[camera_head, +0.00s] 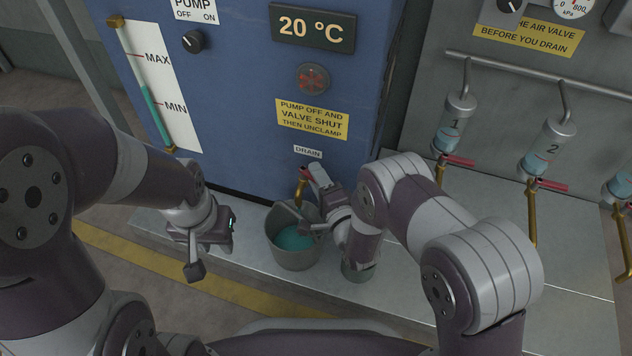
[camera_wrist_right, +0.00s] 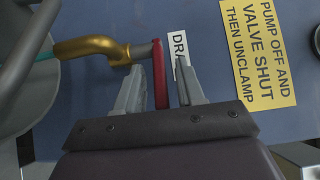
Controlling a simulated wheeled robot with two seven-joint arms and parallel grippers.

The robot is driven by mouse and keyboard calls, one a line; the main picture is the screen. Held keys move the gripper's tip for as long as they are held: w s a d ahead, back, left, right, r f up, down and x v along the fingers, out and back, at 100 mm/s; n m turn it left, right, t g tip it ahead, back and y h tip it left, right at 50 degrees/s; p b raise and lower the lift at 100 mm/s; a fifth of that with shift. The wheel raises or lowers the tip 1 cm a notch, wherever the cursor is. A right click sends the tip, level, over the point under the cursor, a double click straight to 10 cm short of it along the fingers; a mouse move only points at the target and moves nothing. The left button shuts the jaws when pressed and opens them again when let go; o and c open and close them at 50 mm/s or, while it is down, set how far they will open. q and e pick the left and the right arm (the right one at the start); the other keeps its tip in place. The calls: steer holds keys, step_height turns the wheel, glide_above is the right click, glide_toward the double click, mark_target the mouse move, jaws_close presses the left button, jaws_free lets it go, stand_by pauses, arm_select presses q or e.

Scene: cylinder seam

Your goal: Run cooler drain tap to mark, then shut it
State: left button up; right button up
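The blue cooler bears a brass drain tap (camera_head: 302,183) with a red lever (camera_wrist_right: 158,75). The lever lies crosswise to the tap body, between the two fingers of my right gripper (camera_wrist_right: 160,90). Those fingers are apart, the lever nearer one of them. A thin teal stream (camera_wrist_right: 43,56) leaves the spout in the right wrist view. A grey bucket (camera_head: 293,257) below holds teal liquid (camera_head: 294,238). The sight gauge (camera_head: 145,88) shows its teal level between the red MAX and MIN marks, nearer MIN. My left gripper (camera_head: 205,245) hangs clear of the cooler; its opening is unclear.
A small cup (camera_head: 357,272) stands beside the bucket, partly hidden by my right arm. A yellow sign (camera_head: 312,119) and pump knob (camera_head: 192,41) are on the cooler. Cylinders (camera_head: 455,122) with red-levered taps stand at right. The ledge (camera_head: 230,265) left of the bucket is clear.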

steer(key=shift+w+a, duration=0.25)
steer(key=shift+w, duration=0.25)
jaws_close()
steer(key=y, duration=0.1)
steer(key=n+g+y+p, duration=0.1)
steer(key=n+y, duration=0.1)
steer(key=shift+w+d+r+g, duration=0.2)
steer(key=shift+w+d+g, duration=0.1)
steer(key=shift+w+g, duration=0.1)
steer(key=shift+w+f+n+g+y+p, duration=0.1)
steer(key=shift+w+n+g+y+p, duration=0.1)
steer(key=shift+n+g+y, duration=0.55)
steer(key=shift+w+f+n+g+y+p, duration=0.1)
steer(key=shift+n+g+y+p, duration=0.05)
steer(key=shift+n+g+y, duration=0.55)
jaws_free()
steer(key=shift+s+r, duration=0.1)
